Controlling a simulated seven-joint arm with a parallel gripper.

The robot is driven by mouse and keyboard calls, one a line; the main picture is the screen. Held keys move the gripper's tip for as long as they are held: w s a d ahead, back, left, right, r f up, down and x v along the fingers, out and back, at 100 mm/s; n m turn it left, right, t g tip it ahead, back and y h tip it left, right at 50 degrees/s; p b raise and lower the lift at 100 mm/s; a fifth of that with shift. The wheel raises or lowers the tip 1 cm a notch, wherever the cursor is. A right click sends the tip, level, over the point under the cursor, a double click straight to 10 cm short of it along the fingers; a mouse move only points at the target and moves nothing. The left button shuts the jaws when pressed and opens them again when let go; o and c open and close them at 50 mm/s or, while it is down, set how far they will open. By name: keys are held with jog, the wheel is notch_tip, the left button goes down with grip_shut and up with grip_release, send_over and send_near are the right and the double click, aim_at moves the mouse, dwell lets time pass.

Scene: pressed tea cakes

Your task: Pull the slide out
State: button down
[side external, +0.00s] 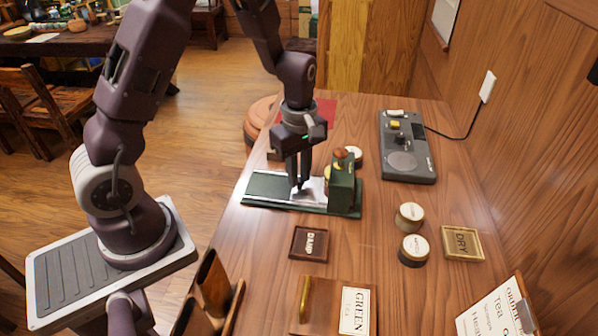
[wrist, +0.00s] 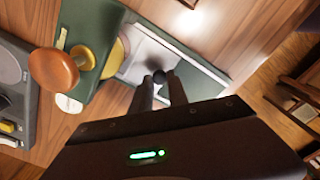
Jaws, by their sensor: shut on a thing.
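A green press (side external: 343,184) stands on a long green base (side external: 268,186) in the middle of the table; its upright body also shows in the wrist view (wrist: 92,32). A pale metal slide (side external: 314,192) lies on the base, left of the upright body. In the wrist view the slide (wrist: 146,52) carries a small dark round knob (wrist: 159,75). My gripper (side external: 298,187) points down over the slide, its fingers shut on the knob; the fingertips show in the wrist view (wrist: 160,88). The slide's end near the upright body is partly hidden.
A wooden-topped handle (wrist: 53,70) sticks out from the press. A grey scale-like device (side external: 405,150) stands behind right. Two round tins (side external: 409,216) (side external: 414,250), a DAMP tray (side external: 309,243), a DRY tray (side external: 462,243) and a GREEN box (side external: 335,306) lie in front. The base's left part is bare.

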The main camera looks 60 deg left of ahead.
dwell(0.3)
jog(key=s+a, duration=0.7)
jog(key=shift+s+a, duration=0.15)
jog(key=shift+a, duration=0.05)
jog(key=c, duration=1.5)
grip_release()
jog(key=shift+s, duration=0.1)
jog(key=shift+o, duration=1.1)
jog(key=s+d+r+m+t, duration=0.1)
jog(key=d+r+m, duration=0.3)
jog(key=r, duration=0.5)
jog(key=s+d+r+m+t, duration=0.2)
jog(key=d+r+m, duration=0.25)
jog(key=r, duration=0.35)
jog(key=s+d+r+m+t, duration=0.2)
jog(key=s+d+r+m, duration=0.2)
jog(key=s+m, duration=0.4)
jog(key=shift+s+d+r+m+t, duration=0.3)
jog(key=shift+d+m, duration=0.3)
jog(key=shift+m, duration=0.15)
